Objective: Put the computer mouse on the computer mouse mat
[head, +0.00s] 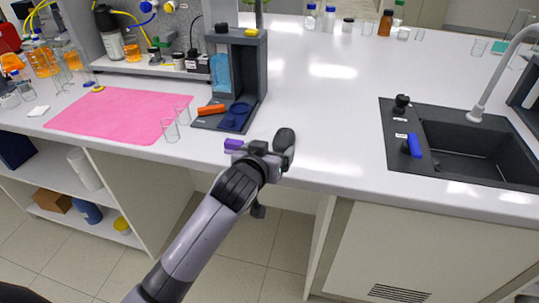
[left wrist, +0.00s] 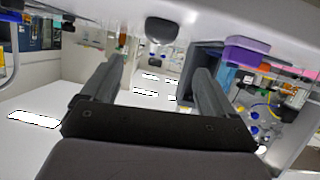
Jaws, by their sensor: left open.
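The computer mouse (head: 285,138) is a dark rounded shape on the white bench near its front edge. In the left wrist view it is the dark oval (left wrist: 162,28), beyond the fingertips and roughly between them. My left gripper (head: 261,153) is at the bench's front edge, close to the mouse in the head view. Its two fingers (left wrist: 158,75) are apart with nothing between them. The pink mat (head: 118,114), the only mat I see, lies flat on the bench to the left. My right gripper is not in view.
A small purple block (head: 234,145) lies left of my left gripper. Two clear beakers (head: 170,130) stand at the mat's right edge. A dark stand (head: 240,80) with blue and orange parts is behind them. The sink (head: 475,145) is right; the bench between is mostly clear.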

